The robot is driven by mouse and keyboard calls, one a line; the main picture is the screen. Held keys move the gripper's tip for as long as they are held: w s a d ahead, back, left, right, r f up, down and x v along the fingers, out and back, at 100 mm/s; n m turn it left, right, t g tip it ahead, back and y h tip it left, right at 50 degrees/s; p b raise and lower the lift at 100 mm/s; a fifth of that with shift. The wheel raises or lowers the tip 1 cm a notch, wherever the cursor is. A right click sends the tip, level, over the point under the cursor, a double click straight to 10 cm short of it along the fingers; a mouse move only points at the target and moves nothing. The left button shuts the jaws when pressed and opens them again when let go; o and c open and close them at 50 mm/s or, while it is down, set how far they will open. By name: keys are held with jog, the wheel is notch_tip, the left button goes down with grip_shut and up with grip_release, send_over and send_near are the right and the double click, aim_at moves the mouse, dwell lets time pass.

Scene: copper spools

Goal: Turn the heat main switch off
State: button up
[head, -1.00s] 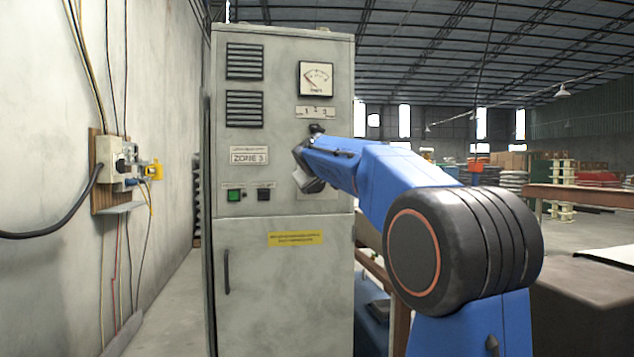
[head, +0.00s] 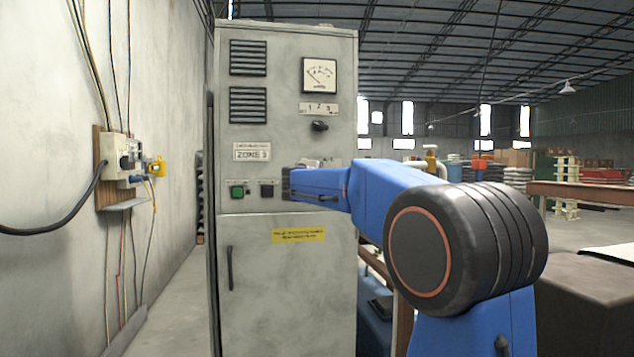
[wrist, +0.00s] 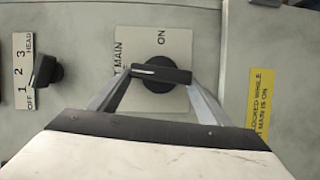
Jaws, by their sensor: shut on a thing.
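The heat main switch (wrist: 160,78) is a black knob with a bar handle on a pale plate (wrist: 183,55) in the wrist view. The handle lies across the picture, with a white mark on its left half. The word ON is printed above it in that view, and part of "MAIN" shows at upper left. My gripper (wrist: 160,84) has one finger at each end of the handle and is shut on it. In the head view my gripper (head: 288,184) is against the cabinet front, and my arm hides the switch itself.
The grey cabinet (head: 275,285) carries a selector knob (head: 319,126), a gauge (head: 319,75), a green button (head: 237,191) and a black button (head: 266,189). A yellow label (head: 299,234) sits below. A wired wall box (head: 112,150) hangs at left.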

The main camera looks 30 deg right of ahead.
jog(key=shift+f+n, duration=0.15)
jog(key=shift+n, duration=0.35)
jog(key=shift+h, duration=0.3)
jog(key=o, duration=1.1)
jog(key=shift+c, duration=0.2)
jog(key=shift+s+a, duration=0.1)
jog(key=v, duration=1.7)
jog(key=shift+f, duration=0.15)
jog(key=shift+s, duration=0.15)
